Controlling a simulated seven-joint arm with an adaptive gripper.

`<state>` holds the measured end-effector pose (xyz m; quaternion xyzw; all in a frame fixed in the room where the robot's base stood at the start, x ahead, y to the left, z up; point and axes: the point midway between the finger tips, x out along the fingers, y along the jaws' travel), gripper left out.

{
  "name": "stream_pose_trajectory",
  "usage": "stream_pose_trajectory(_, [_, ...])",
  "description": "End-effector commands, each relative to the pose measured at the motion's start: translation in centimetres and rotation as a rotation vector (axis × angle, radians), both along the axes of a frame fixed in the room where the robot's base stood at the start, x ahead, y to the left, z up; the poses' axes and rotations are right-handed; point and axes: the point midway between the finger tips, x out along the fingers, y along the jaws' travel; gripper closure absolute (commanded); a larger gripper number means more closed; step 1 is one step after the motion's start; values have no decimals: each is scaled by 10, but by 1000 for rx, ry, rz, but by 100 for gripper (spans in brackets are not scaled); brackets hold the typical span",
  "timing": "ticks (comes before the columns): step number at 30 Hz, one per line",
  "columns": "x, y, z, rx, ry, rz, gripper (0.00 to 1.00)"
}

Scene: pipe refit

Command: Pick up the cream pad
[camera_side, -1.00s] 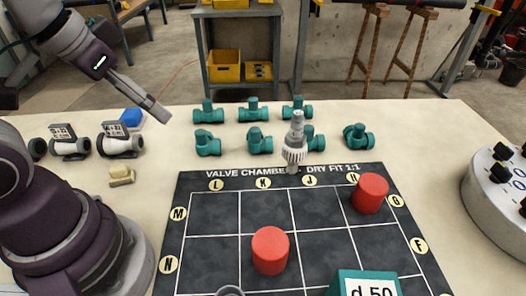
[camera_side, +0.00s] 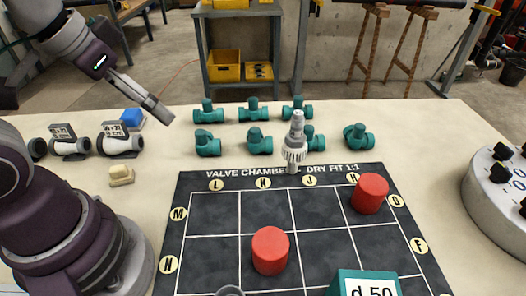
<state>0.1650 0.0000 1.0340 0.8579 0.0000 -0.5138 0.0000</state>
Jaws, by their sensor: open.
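The cream pad (camera_side: 121,175) is a small pale yellow block lying on the light table at the left, between my arm's base and the dark mat. It is clear of other objects. My gripper (camera_side: 164,114) hangs above and to the right of the pad in the picture, well apart from it, slanting down to the right. It is open and holds nothing. Its fingers overlap in this view, so the gap between them is hard to see.
White pipe pieces with grey labels (camera_side: 120,142) and a blue block (camera_side: 132,117) stand behind the pad. Several green fittings (camera_side: 260,142) stand behind the dark mat (camera_side: 210,262). Red cylinders (camera_side: 270,250) and a teal block (camera_side: 362,284) are on the mat. A grey-white device (camera_side: 295,145) stands at its back edge.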

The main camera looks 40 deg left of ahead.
Motion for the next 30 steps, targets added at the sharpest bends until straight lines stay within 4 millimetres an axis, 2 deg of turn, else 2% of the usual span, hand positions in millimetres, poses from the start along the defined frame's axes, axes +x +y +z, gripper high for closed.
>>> stream_pose_trajectory(5, [0,1,0,0,2,4,15])
stream_pose_trajectory(8, [5,17,-6,-12,56,107,15])
stream_pose_trajectory(11, [11,59,-24,-53,171,346,15])
stream_pose_trajectory(13, [7,94,-41,-96,252,531,15])
stream_pose_trajectory(15, [-3,125,-60,-143,324,698,15])
stream_pose_trajectory(19, [-29,162,-89,-218,414,916,15])
stream_pose_trajectory(23, [-42,174,-106,-252,449,1002,15])
stream_pose_trajectory(30, [-43,173,-149,-254,453,1004,15])
